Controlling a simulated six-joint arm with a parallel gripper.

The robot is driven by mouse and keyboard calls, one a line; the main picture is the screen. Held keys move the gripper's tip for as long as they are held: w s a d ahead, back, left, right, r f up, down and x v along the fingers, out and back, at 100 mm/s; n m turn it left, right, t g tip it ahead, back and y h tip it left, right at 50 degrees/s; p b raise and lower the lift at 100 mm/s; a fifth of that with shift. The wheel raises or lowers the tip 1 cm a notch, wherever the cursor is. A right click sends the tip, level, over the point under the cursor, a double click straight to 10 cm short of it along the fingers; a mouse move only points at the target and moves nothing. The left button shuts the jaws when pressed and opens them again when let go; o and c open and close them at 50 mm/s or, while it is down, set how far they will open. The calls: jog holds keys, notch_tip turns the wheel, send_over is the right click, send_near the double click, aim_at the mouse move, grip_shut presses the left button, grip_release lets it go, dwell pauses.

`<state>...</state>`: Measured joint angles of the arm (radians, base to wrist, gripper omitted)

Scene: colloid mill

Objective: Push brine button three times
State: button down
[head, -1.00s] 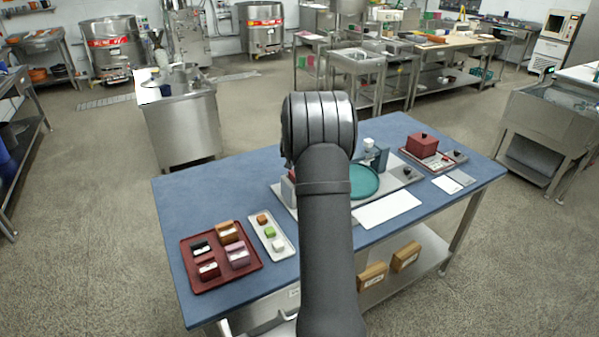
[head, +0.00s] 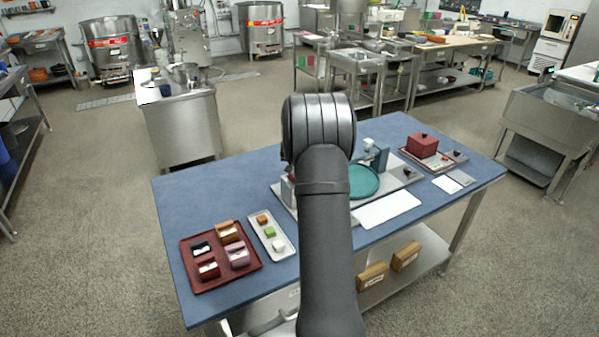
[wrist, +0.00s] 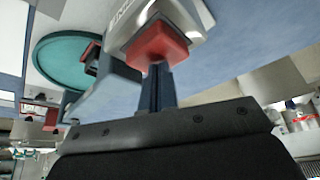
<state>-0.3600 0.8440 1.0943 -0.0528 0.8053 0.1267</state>
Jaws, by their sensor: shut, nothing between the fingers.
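In the wrist view a red button (wrist: 156,42) sits on a light grey housing with dark lettering that I cannot fully read. The closed fingers of my gripper (wrist: 157,70) reach up to the near edge of the red button; I cannot tell whether they touch it. Nothing shows between them. A teal round plate (wrist: 66,60) lies to the left of the housing. In the head view my arm hides the gripper and most of the button station; the teal plate (head: 364,181) shows just right of the arm.
On the blue table (head: 220,188) stand a dark red tray (head: 222,283) with several blocks, a white tray (head: 284,251) with small coloured cubes, a white sheet (head: 386,208) and a red box (head: 422,144). The back left of the tabletop is clear.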

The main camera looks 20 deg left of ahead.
jog(key=shift+f, duration=1)
jog(key=shift+r, duration=3.8)
jog(key=c, duration=2.2)
grip_release()
jog(key=shift+r, duration=1.1)
